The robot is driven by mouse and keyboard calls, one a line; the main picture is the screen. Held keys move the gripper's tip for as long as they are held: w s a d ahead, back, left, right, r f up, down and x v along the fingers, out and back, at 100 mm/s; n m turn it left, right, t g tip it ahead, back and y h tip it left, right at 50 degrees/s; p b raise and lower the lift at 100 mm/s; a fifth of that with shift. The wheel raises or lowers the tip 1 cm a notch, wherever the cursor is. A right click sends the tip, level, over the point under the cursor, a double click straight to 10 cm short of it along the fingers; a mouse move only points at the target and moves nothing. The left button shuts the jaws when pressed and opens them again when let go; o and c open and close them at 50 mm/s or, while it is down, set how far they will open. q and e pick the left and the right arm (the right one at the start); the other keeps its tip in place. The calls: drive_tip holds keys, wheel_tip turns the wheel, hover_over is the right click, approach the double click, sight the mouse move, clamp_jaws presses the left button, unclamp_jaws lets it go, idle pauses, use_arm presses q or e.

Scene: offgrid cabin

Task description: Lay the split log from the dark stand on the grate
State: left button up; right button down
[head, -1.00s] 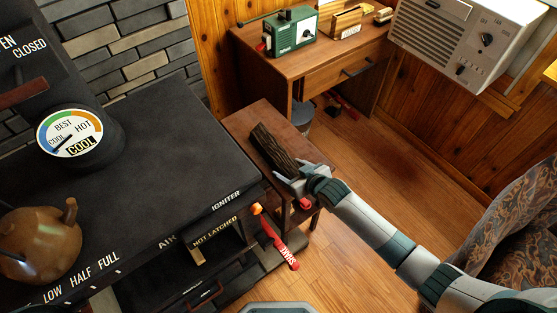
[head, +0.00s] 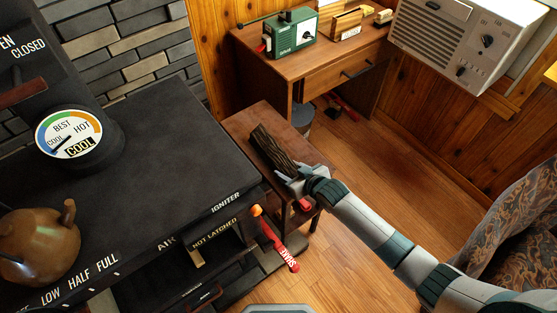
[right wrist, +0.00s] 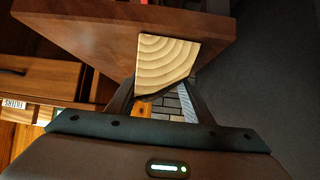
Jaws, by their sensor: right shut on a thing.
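The split log (head: 270,148) has dark bark and lies over the top of the dark wooden stand (head: 243,122), beside the stove. My right gripper (head: 291,173) is shut on the near end of the log. In the right wrist view the log's pale cut end (right wrist: 168,60) sits between the fingers (right wrist: 165,100), with the stand's top (right wrist: 80,30) behind it. I cannot tell whether the log still touches the stand. The grate is not visible. My left gripper is not in view.
The black stove (head: 150,150) fills the left, with a brown kettle (head: 38,245) on it. A red SHAKE handle (head: 280,250) sticks out below the gripper. A desk (head: 330,65) stands behind; a patterned armchair (head: 515,235) is at right.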

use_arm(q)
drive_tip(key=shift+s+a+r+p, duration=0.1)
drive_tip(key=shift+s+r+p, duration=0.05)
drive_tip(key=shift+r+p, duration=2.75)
use_arm(e)
drive_tip(key=shift+r, duration=3.05)
drive_tip(key=s+d+r+m+t+h+b, duration=0.15)
drive_tip(key=d+r, duration=0.35)
drive_tip(key=r, duration=0.9)
drive_tip(key=d+r+m+h+p, duration=0.1)
drive_tip(key=d+r+m+h, duration=0.3)
drive_tip(key=r, duration=0.9)
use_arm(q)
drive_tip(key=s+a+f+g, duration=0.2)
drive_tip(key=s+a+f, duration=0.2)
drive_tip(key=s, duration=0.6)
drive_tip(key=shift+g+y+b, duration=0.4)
use_arm(e)
drive_tip(key=s+d+r+m, duration=0.1)
drive_tip(key=s+d+r, duration=0.5)
drive_tip(key=d, duration=0.1)
drive_tip(key=shift+d+r, duration=0.15)
drive_tip(key=shift+r, duration=0.25)
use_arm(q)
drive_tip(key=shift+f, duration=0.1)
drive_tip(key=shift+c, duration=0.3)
use_arm(e)
drive_tip(key=shift+h, duration=0.25)
